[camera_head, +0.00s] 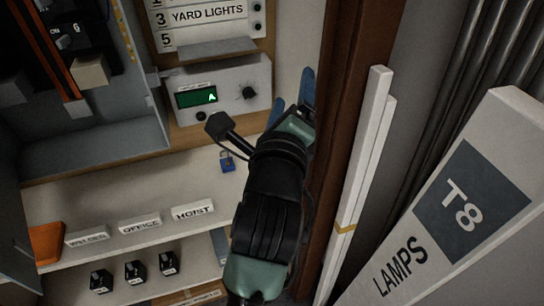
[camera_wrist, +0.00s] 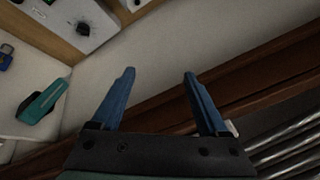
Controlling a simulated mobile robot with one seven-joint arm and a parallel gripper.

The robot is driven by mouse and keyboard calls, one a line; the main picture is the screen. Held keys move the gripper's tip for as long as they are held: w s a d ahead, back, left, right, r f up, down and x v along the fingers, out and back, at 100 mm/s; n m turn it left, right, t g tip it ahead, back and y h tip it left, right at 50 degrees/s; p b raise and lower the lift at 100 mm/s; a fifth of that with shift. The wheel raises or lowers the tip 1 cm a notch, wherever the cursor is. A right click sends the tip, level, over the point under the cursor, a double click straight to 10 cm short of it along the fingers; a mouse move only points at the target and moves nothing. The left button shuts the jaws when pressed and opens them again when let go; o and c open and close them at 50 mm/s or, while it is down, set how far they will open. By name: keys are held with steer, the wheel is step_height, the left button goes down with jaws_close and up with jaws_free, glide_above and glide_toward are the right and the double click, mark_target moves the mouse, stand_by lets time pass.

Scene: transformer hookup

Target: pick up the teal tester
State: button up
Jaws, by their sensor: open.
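The teal tester (camera_wrist: 43,102), teal with a dark part, lies on the white shelf at the left of the wrist view. I cannot make it out in the head view, where my arm covers part of the shelf. My gripper (camera_wrist: 160,73) is open, with two blue fingers apart and nothing between them. In the wrist view the tester is to the left of the fingers, clear of them. In the head view my gripper (camera_head: 292,98) is beside the brown wooden post, right of the grey meter box.
A blue padlock (camera_head: 227,161) is on the pale surface left of my arm. The grey box (camera_head: 225,88) with a green display and knob is above it. The brown post (camera_head: 345,100) and white strips (camera_head: 362,150) stand close on the right, before a LAMPS T8 carton (camera_head: 460,215).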

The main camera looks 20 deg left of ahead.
steer(key=s+a+f+m+g+b, duration=0.15)
steer(key=f+m, duration=0.35)
steer(key=f, duration=0.6)
steer(key=a+f+m+g+b, duration=0.25)
steer(key=f+m, duration=0.25)
steer(key=f, duration=0.6)
steer(key=shift+g+y, duration=0.3)
steer(key=shift+y, duration=0.1)
steer(key=shift+p+x, duration=1.9)
steer(key=shift+x, duration=1.9)
steer(key=shift+b+x, duration=0.65)
steer(key=shift+x, duration=1.95)
steer(key=shift+d+f, duration=0.1)
steer(key=shift+f, duration=0.05)
steer(key=shift+c, duration=0.3)
jaws_close()
